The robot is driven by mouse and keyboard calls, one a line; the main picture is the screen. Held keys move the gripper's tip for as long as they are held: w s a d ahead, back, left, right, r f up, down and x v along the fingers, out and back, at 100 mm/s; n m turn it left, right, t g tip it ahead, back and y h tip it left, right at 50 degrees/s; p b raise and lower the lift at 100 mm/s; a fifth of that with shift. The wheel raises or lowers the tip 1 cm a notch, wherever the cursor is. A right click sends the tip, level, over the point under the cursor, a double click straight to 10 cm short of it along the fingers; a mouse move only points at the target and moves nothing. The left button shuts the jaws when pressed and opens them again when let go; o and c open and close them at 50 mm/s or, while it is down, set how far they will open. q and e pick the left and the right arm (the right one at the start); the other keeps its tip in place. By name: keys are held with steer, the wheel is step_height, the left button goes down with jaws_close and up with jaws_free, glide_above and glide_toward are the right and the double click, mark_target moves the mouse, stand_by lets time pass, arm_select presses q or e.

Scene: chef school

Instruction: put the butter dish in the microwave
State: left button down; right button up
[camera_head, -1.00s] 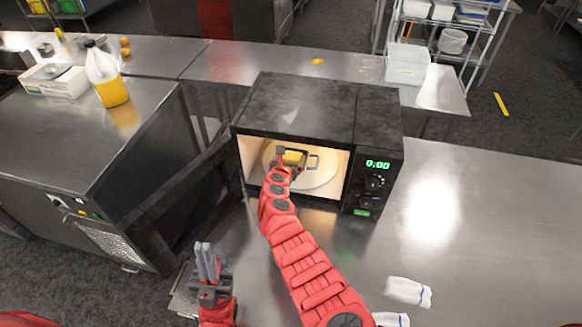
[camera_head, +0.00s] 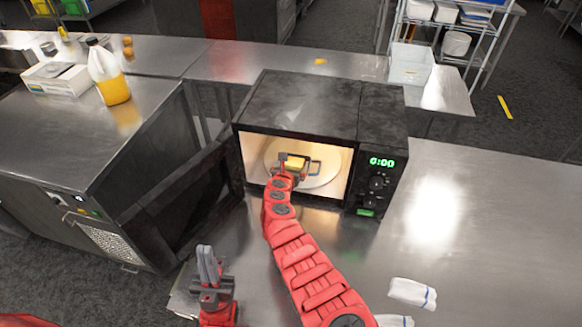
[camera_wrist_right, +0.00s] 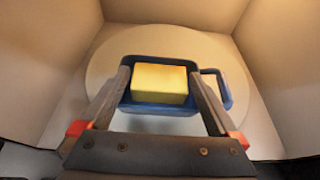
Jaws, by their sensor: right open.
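The butter dish is a blue dish (camera_wrist_right: 160,108) with a side handle (camera_head: 314,166) and a yellow block of butter (camera_wrist_right: 160,82) in it. It is inside the microwave (camera_head: 300,108), over the pale round turntable (camera_head: 326,178). The microwave door (camera_head: 188,200) stands open to the left. My right gripper (camera_wrist_right: 160,75) reaches in through the opening. Its fingers are apart, one on each side of the dish; whether they touch it is unclear. My left gripper (camera_head: 208,265) is empty outside, in front of the microwave, with its fingers close together.
White folded cloths (camera_head: 412,293) lie on the steel counter (camera_head: 470,215) at front right. The counter right of the microwave is otherwise clear. A bottle of yellow liquid (camera_head: 108,75) and a box (camera_head: 57,78) stand on the left counter. A clear bin (camera_head: 410,64) is behind.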

steer(key=shift+s+r+p, duration=0.2)
steer(key=shift+r+p, duration=0.1)
steer(key=p+v, duration=0.3)
steer(key=v, duration=0.2)
steer(key=shift+s+a+r, duration=0.1)
steer(key=shift+s+r, duration=0.05)
steer(key=shift+s, duration=0.2)
steer(key=shift+v, duration=2.85)
